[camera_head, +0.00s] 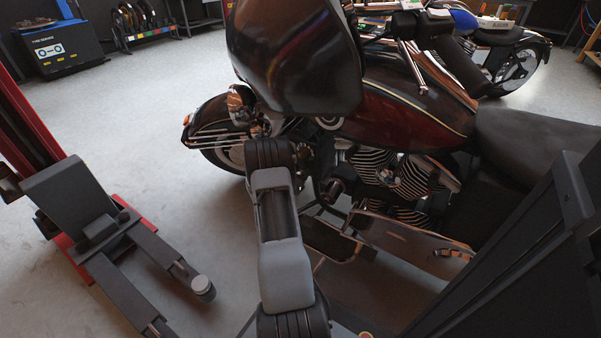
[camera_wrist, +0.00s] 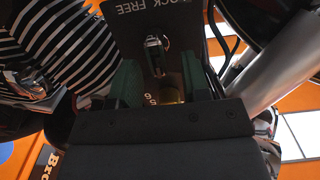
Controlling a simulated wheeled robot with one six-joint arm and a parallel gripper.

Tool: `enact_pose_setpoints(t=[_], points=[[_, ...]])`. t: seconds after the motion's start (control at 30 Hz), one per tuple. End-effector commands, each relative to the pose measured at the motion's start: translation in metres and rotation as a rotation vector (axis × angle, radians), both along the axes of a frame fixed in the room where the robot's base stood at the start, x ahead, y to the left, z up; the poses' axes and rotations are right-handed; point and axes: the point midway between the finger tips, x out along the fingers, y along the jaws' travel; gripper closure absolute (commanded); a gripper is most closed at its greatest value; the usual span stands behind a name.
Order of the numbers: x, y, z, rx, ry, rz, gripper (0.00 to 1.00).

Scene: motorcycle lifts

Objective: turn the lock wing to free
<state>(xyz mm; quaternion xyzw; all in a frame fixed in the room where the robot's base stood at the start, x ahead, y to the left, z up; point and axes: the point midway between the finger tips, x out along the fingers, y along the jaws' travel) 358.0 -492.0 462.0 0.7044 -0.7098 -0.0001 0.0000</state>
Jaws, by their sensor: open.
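In the wrist view a dark panel (camera_wrist: 125,32) carries upside-down lettering reading "LOCK FREE" along its top. Below the lettering a small metal lock wing (camera_wrist: 153,45) sticks out, its long side roughly up and down in the picture. My gripper (camera_wrist: 157,66) is open, with one green finger to the left of the wing and one to the right. A gap shows on both sides, and I see no contact. A brass-coloured round part (camera_wrist: 172,91) sits below the wing, partly hidden by my gripper body. In the head view my arm hides the gripper and the wing.
A dark red motorcycle (camera_head: 400,125) stands just beyond my arm, with its ribbed engine (camera_wrist: 75,45) close at the left in the wrist view. A grey tube (camera_wrist: 268,75) runs close on the right. A red lift post (camera_head: 28,125) with dark arms stands left; floor between is clear.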

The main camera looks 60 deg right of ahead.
Motion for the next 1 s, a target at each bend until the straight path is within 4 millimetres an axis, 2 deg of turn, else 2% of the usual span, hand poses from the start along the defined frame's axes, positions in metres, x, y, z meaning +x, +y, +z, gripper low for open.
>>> enact_pose_setpoints(t=[0.07,0.5,0.77,1.0], points=[[0.0000,0.0001,0.0000,0.000,0.000,0.000,0.57],[0.0000,0.0004,-0.0001,0.000,0.000,0.000,0.99],[-0.0005,-0.0005,-0.0004,-0.001,-0.011,0.000,1.00],[-0.0020,0.0008,-0.0026,-0.002,-0.113,0.012,1.00]])
